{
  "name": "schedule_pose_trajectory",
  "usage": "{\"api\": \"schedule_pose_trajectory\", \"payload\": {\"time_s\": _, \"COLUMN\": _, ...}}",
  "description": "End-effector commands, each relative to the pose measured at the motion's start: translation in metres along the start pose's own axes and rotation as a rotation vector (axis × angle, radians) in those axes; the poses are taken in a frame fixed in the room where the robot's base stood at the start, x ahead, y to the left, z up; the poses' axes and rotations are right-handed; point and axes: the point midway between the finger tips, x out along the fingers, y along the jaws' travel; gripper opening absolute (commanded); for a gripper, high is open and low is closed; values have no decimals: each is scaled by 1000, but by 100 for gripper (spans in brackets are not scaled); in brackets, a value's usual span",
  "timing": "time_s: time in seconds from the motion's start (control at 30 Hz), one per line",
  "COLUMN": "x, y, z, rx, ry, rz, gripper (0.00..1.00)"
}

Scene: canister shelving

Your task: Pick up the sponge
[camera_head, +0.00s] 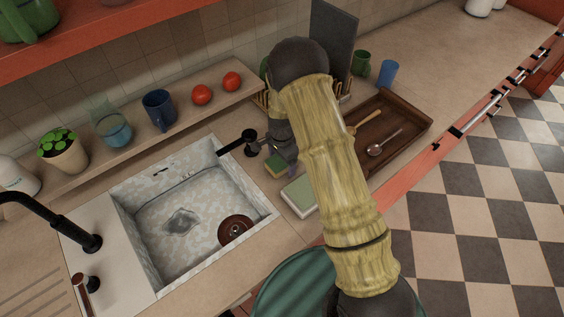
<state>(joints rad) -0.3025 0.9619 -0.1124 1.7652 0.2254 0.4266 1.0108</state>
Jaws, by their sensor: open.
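My gripper (281,158) is open and points down close above or beside the sponge. My own arm hides part of the gripper, and I cannot tell whether its fingers touch the sponge or straddle it.
A pale green block (299,195) lies close in front of the sponge. A black dispenser (248,142) stands to its left, beside the sink (128,225). A wooden tray (421,124) with utensils lies right of my arm. A ledge (180,120) holds tomatoes and cups behind.

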Motion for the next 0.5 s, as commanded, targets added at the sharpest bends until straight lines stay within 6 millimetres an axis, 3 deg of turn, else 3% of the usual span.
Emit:
{"api": "schedule_pose_trajectory", "payload": {"time_s": 0.1, "x": 0, "y": 0, "z": 0, "rx": 0, "ry": 0, "rz": 0, "gripper": 81}}
{"api": "schedule_pose_trajectory", "payload": {"time_s": 0.33, "x": 0, "y": 0, "z": 0, "rx": 0, "ry": 0, "rz": 0, "gripper": 37}}
{"api": "schedule_pose_trajectory", "payload": {"time_s": 0.5, "x": 0, "y": 0, "z": 0, "rx": 0, "ry": 0, "rz": 0, "gripper": 37}}
